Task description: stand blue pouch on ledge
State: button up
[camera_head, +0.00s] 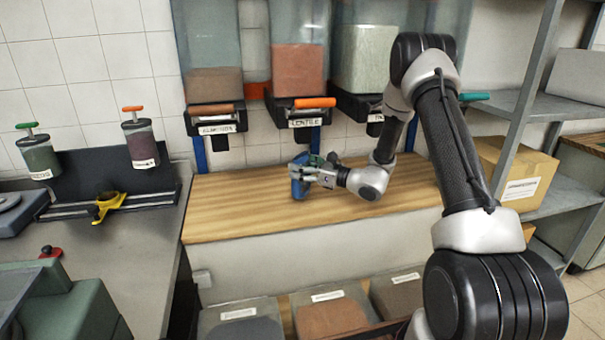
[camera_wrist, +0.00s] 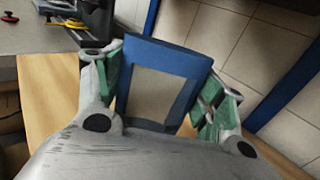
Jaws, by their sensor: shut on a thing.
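The blue pouch (camera_head: 298,186) is between the fingers of my gripper (camera_head: 308,172), over the wooden ledge (camera_head: 240,196) below the dispensers. In the wrist view the pouch (camera_wrist: 165,62) has a blue border and a pale panel, and looks roughly upright. My gripper (camera_wrist: 165,95) is shut on it, with a green-padded finger on each side. The pouch's lower part is hidden by the gripper in the wrist view. I cannot tell whether its bottom touches the ledge (camera_wrist: 42,85).
Dispensers with handles, one labelled lentils (camera_head: 298,75), hang above the ledge. Bins (camera_head: 330,312) stand below it. A grey counter (camera_head: 140,260) is at left, and a metal shelf with a cardboard box (camera_head: 510,175) at right. The ledge is bare left and right of the pouch.

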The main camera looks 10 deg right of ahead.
aim_at(299, 190)
jog(key=shift+d+f, duration=0.1)
jog(key=shift+f, duration=1.1)
jog(key=o, duration=1.2)
jog(key=shift+f, duration=0.15)
